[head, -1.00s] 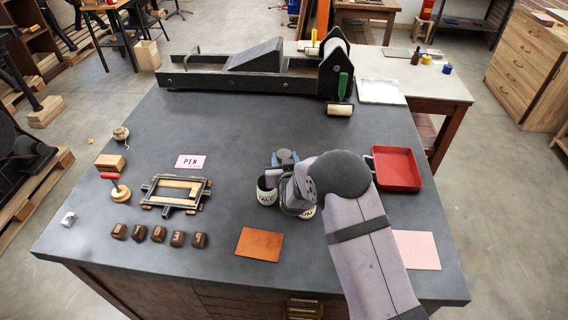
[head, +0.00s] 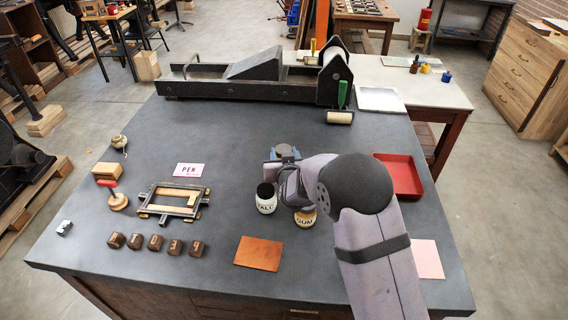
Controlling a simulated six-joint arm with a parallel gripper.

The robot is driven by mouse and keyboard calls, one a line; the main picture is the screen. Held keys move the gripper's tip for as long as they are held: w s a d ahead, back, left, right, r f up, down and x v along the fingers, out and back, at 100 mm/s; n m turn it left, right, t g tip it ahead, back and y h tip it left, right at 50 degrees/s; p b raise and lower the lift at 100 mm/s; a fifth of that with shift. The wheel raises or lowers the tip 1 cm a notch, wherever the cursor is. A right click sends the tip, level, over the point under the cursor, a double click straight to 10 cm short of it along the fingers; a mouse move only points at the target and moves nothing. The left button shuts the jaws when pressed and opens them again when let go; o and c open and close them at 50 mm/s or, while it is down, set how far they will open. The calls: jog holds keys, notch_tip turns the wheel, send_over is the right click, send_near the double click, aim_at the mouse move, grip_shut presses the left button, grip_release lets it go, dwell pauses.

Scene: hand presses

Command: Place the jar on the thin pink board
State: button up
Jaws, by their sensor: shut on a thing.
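The thin pink board (head: 427,259) lies flat at the bench's front right, partly covered by my arm. Its visible part is bare.
A red tray (head: 409,188) is at the right. A brown leather sheet (head: 258,253) lies in front of the jars. A small frame (head: 173,200), a pink PEN card (head: 188,169) and several dark blocks (head: 155,242) are left. A press (head: 255,88) stands at the back.

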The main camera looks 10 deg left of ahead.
jog(key=shift+r+b, duration=0.5)
jog(key=shift+r, duration=1.95)
